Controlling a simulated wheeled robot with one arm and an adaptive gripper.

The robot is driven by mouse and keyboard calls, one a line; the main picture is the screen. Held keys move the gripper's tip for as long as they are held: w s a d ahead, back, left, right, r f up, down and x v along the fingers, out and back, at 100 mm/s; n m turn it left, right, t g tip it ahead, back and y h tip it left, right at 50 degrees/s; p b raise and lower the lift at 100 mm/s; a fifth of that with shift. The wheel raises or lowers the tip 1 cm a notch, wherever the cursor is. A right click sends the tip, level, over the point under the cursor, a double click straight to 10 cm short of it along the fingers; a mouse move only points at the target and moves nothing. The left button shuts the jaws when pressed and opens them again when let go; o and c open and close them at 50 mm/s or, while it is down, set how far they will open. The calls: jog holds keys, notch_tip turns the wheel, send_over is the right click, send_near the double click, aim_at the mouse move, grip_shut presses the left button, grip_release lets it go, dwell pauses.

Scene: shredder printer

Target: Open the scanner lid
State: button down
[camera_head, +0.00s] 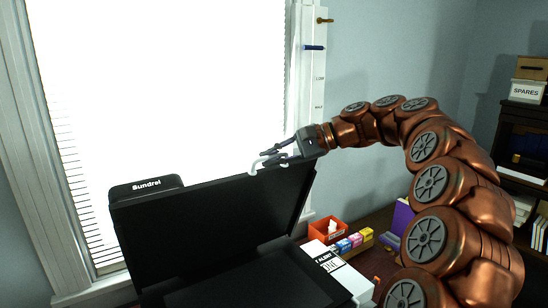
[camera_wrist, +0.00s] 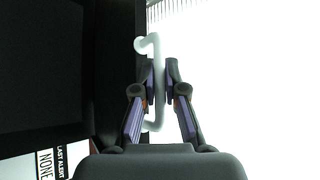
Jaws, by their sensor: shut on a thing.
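The black scanner lid (camera_head: 215,225) stands raised at a steep tilt above the dark scanner body (camera_head: 262,284). The lid's dark underside also fills the left of the wrist view (camera_wrist: 60,65). A pale curved handle (camera_head: 262,163) sits at the lid's upper right edge. My gripper (camera_head: 275,155) reaches in from the right at that edge. In the wrist view, its two fingers (camera_wrist: 162,80) are closed around the pale handle (camera_wrist: 155,112). The fingers partly hide the handle.
A bright window with blinds (camera_head: 160,90) is behind the lid. A black "Sundrel" part (camera_head: 147,187) rises behind the lid's left. An orange bin (camera_head: 328,232) and several small coloured boxes (camera_head: 350,243) stand right of the scanner. A dark shelf (camera_head: 515,150) is far right.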

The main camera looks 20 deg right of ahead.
jog(key=c, duration=1.4)
grip_release()
jog(key=shift+o, duration=0.2)
jog(key=shift+d, duration=0.1)
jog(key=v, duration=1.1)
jog(key=shift+s+d, duration=0.15)
jog(key=shift+d, duration=0.1)
jog(key=shift+r, duration=0.2)
